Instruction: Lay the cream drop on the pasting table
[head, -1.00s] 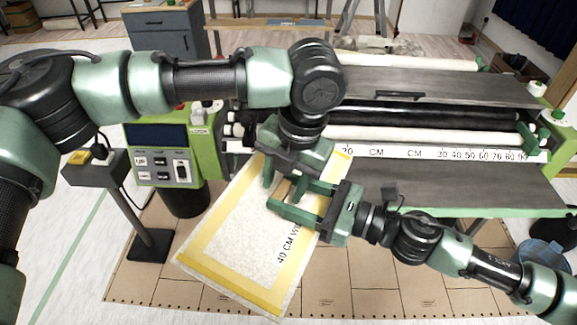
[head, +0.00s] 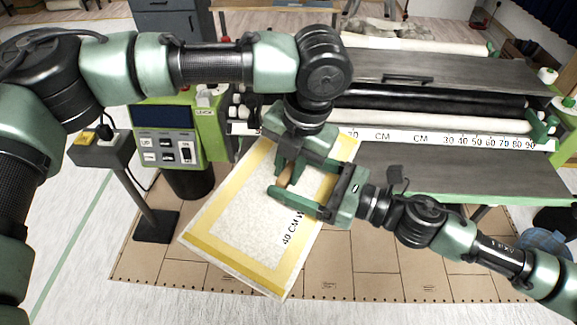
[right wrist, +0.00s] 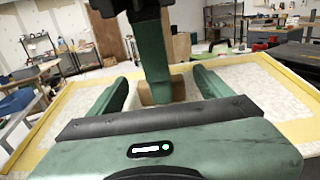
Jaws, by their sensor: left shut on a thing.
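The cream drop (head: 235,217) is a pale sheet with a yellow border and printed lettering partly reading "40 CM W". It hangs slanted in front of the paster in the head view, and it spans the right wrist view (right wrist: 257,87). My left gripper (head: 287,178) is shut at its upper part, with a small tan piece (right wrist: 163,92) showing at the jaws. My right gripper (head: 297,188) is open, its fingers on either side of the left jaws; contact with the sheet is unclear. A dark grey flat top (head: 440,175) is at the machine's front; whether it is the pasting table is unclear.
The paster's white ruler (head: 400,138) and rollers (head: 440,118) lie behind my grippers. A green control box (head: 165,135) and a black post stand (head: 152,215) are at the left. Brown sheeting (head: 375,265) covers the floor below. My arms cross close together.

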